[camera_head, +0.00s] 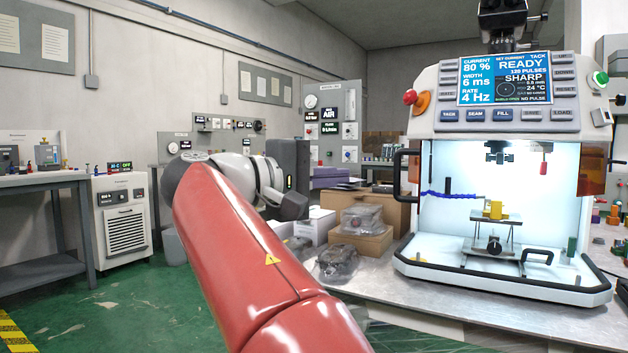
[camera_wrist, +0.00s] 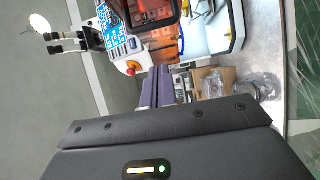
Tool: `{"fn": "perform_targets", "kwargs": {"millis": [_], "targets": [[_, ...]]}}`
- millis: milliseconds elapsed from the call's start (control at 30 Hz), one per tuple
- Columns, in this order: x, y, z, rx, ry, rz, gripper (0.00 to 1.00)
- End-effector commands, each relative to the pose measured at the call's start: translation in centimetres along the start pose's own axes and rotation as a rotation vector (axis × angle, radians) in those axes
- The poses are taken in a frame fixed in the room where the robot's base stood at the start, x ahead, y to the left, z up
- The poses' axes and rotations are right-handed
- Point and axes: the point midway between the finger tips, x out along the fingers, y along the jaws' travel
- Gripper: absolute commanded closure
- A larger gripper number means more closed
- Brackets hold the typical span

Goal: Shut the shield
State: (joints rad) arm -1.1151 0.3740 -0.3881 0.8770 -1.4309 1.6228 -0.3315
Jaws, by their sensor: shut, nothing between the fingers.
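The welding machine (camera_head: 505,95) stands on the bench at the right, its lit chamber (camera_head: 455,170) showing through the front. Amber shield panels show at the chamber's left (camera_head: 427,160) and right (camera_head: 592,172) sides, with a black loop handle (camera_head: 401,172) at the left. In the wrist view an amber panel in a black frame (camera_wrist: 178,20) shows near the top; its exact position is hard to tell. My gripper (camera_head: 288,165) is left of the machine, apart from the handle. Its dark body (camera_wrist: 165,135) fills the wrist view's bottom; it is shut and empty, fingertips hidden.
Cardboard boxes (camera_head: 362,242) and bagged parts (camera_head: 338,262) sit on the bench between my arm and the machine. Purple boxes (camera_head: 336,178) lie behind. A yellow part (camera_head: 494,209) rests on a small stage in the chamber. Green floor is clear at the left.

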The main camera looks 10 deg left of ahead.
Motion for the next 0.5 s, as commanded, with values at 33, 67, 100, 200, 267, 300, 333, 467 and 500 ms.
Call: {"fn": "perform_targets", "kwargs": {"millis": [33, 67, 100, 200, 267, 300, 333, 467, 500], "targets": [[1.3, 0.0, 0.2, 0.001, -0.005, -0.001, 1.00], [1.9, 0.0, 0.1, 0.001, -0.005, 0.000, 1.00], [2.7, 0.0, 0.1, 0.001, -0.005, 0.000, 1.00], [4.1, -0.1, 0.9, 0.002, -0.002, -0.002, 1.00], [4.7, -0.1, 1.6, 0.002, 0.000, -0.001, 1.00], [5.0, -0.1, 1.9, 0.002, 0.000, -0.001, 1.00], [5.3, -0.1, 2.1, 0.002, 0.000, -0.001, 1.00], [5.9, -0.1, 2.7, 0.001, 0.000, -0.001, 1.00], [6.0, -0.1, 2.8, 0.001, 0.000, -0.001, 1.00]]}}
